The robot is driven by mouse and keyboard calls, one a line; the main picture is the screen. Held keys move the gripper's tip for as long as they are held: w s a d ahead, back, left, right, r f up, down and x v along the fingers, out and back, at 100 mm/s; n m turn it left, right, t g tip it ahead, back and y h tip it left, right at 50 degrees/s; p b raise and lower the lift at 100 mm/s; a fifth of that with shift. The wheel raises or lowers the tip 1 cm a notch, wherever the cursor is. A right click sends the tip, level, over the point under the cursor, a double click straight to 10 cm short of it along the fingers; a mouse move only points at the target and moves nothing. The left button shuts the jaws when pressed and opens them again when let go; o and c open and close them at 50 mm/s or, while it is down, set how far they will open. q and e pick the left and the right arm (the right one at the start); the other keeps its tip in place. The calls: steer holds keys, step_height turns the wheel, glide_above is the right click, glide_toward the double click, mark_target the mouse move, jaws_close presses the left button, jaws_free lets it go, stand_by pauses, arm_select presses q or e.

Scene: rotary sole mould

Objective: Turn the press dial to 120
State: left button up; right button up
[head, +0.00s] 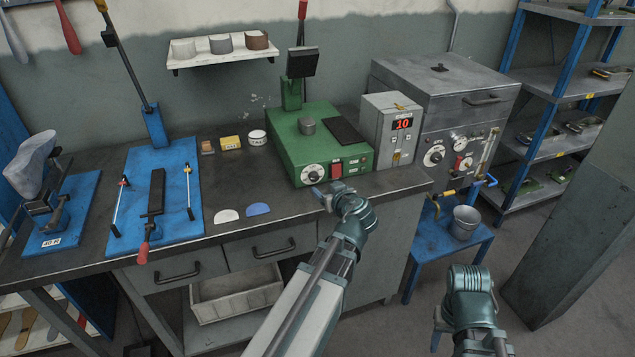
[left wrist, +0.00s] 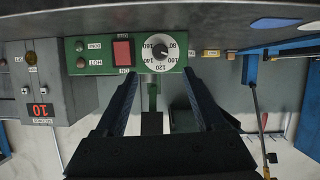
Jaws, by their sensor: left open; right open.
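The green press (head: 340,152) stands on the bench. Its dial (head: 313,173) is a white numbered disc with a dark knob, at the left of its front panel. The dial also shows in the left wrist view (left wrist: 160,52), where the panel appears upside down. Numbers such as 120, 140 and 160 are visible there; I cannot tell the exact setting. My left gripper (head: 322,192) is just in front of the dial. In the left wrist view its open fingers (left wrist: 160,80) lie on either side of the dial, apart from it. My right gripper (head: 438,322) is low at the right, away from the bench, largely hidden by its wrist.
A red switch (head: 336,170) sits beside the dial. A grey box (head: 390,130) with a red display reading 10 stands right of the press, beside a grey oven (head: 445,100). White and blue half-discs (head: 258,209) lie near the bench's front edge. A bucket (head: 464,222) stands on a blue stool.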

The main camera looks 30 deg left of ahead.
mark_target(315, 179)
arm_select(q)
steer(key=b+x, duration=0.3)
steer(key=x, duration=0.8)
steer(key=shift+f+b, duration=0.2)
steer(key=shift+b, duration=0.15)
jaws_close()
